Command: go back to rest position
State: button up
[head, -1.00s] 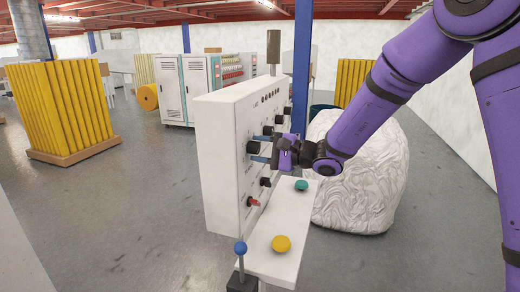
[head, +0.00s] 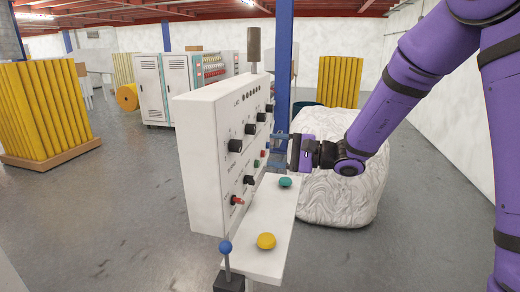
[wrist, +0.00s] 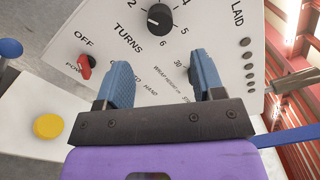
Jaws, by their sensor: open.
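My gripper (head: 278,144) is open and empty, in front of the white control panel (head: 207,150) with its black knobs. In the wrist view its two blue fingers (wrist: 157,80) stand apart, with the panel face behind them. A black TURNS knob (wrist: 160,17) shows just beyond the fingers, apart from them. A red power switch (wrist: 85,67) lies to the left of the fingers. My gripper is above the white shelf (head: 262,220), which bears a green button (head: 285,182) and a yellow button (head: 266,241).
A blue-knobbed lever (head: 225,248) stands at the shelf's near end. A large wrapped white bale (head: 345,190) is behind my gripper. A blue post (head: 284,60) rises behind the panel. Yellow tube stacks (head: 45,110) and grey cabinets (head: 165,88) stand farther back. Floor at left is open.

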jog(key=shift+s+d, duration=0.25)
jog(key=shift+d, duration=0.45)
jog(key=s+d+r+n+g+h, duration=0.2)
jog(key=s+r+n+g+h, duration=0.15)
jog(key=s, duration=0.55)
jog(key=s+d+r+n+g+h, duration=0.2)
jog(key=s+n+h, duration=0.15)
jog(key=s, duration=0.65)
jog(key=s+d+r+n+t+h, duration=0.1)
jog(key=s+d+t+h, duration=0.3)
jog(key=s+d+h, duration=0.6)
jog(key=s+d+r, duration=0.1)
jog(key=d, duration=0.3)
jog(key=shift+s+d+n, duration=0.3)
jog(key=shift+s+d, duration=0.05)
jog(key=shift+s, duration=0.05)
jog(key=shift+r+t, duration=0.15)
jog(key=shift+t, duration=0.1)
